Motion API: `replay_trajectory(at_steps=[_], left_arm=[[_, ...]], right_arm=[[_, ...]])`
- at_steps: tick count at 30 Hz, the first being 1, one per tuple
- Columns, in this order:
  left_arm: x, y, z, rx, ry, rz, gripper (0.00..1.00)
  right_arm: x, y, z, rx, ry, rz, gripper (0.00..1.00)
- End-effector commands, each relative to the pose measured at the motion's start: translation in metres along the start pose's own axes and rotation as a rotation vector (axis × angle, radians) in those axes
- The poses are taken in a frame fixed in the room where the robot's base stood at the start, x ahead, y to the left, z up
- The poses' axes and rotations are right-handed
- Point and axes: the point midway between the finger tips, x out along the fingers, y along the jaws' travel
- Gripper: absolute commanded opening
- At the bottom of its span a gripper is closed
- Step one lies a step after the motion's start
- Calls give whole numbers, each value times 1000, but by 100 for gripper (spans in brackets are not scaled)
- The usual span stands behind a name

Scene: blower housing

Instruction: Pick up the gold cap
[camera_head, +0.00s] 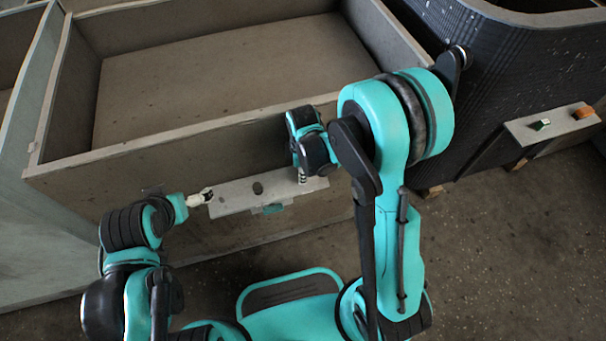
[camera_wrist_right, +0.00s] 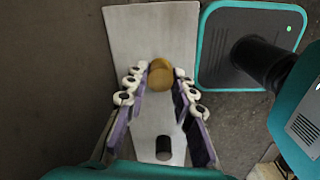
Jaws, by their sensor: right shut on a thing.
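The gold cap (camera_wrist_right: 160,75) shows in the right wrist view, over the pale plate (camera_wrist_right: 150,30). My right gripper (camera_wrist_right: 160,76) is shut on the cap, with a fingertip on each side of it. In the head view my right gripper (camera_head: 302,177) reaches down at the right end of the plate (camera_head: 229,200), and the cap is hidden there. From these frames I cannot tell whether the cap touches the plate. My left gripper (camera_head: 200,197) is near the plate's left end; its fingers are too small to read.
A dark round piece (camera_head: 257,187) stands on the plate; it also shows in the wrist view (camera_wrist_right: 163,148). A large grey open crate (camera_head: 140,146) lies behind the plate. A black ribbed bin (camera_head: 500,80) and a ledge with small green and orange items (camera_head: 583,112) are at right.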

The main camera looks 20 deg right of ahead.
Motion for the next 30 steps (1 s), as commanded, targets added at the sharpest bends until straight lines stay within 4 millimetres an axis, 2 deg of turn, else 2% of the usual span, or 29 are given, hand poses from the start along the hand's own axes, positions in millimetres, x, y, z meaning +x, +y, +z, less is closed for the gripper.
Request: replay_trajectory(at_steps=[5,8,14,24,30], left_arm=[[-2,0,-2,0,0,0,100],[-6,0,-4,0,0,0,100],[-22,0,-15,0,0,0,100],[-43,0,-31,0,0,0,100],[-50,0,-36,0,0,0,100]], right_arm=[[-4,0,0,0,0,0,5],[-14,0,0,0,0,0,5],[-49,-1,0,0,0,-1,5],[-92,-71,39,1,0,0,5],[-107,-94,53,2,0,0,5]])
